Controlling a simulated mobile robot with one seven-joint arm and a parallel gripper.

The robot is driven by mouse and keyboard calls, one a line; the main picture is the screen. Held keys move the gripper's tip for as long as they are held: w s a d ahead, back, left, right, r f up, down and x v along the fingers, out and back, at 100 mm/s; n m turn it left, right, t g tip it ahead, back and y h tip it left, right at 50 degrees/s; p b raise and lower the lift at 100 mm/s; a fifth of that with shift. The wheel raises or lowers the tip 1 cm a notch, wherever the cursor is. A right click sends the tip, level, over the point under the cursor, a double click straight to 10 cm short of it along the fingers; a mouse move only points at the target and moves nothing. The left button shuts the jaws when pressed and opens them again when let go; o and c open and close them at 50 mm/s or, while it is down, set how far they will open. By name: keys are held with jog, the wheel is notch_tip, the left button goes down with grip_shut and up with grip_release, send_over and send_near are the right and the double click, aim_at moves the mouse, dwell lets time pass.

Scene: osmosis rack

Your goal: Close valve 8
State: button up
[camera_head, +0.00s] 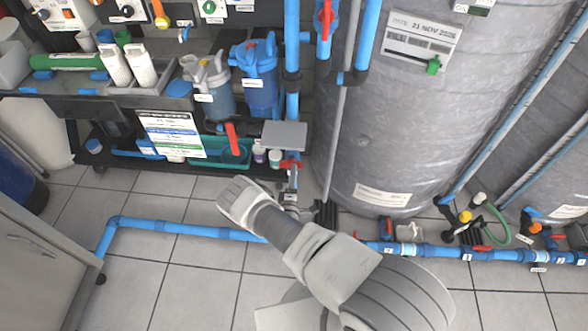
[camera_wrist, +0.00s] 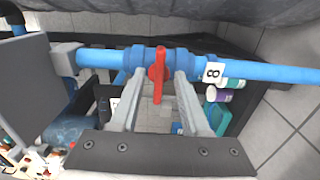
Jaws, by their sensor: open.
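Valve 8 (camera_wrist: 157,72) shows in the wrist view as a red handle on a blue pipe. A white tag (camera_wrist: 213,72) reading 8 sits on the pipe to its right. The handle lies across the pipe. My gripper (camera_wrist: 158,78) is open, with one finger on each side of the handle. A gap shows on both sides, and the fingertips reach the pipe's blue fittings; whether they touch these I cannot tell. In the head view, a red handle (camera_head: 291,165) on the upright pipe below a grey plate looks like the same valve. My arm hides part of the area beside it.
A grey plate (camera_head: 284,135) sits close to the pipe. A large wrapped tank (camera_head: 400,120) stands to the right. A blue floor pipe (camera_head: 180,228) runs along the tiles. A rack with a teal tray (camera_head: 245,150) and bottles stands behind.

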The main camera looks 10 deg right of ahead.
jog(key=p+v, duration=0.2)
jog(key=v, duration=1.3)
jog(key=shift+w+r, duration=0.1)
jog(key=shift+r, duration=0.05)
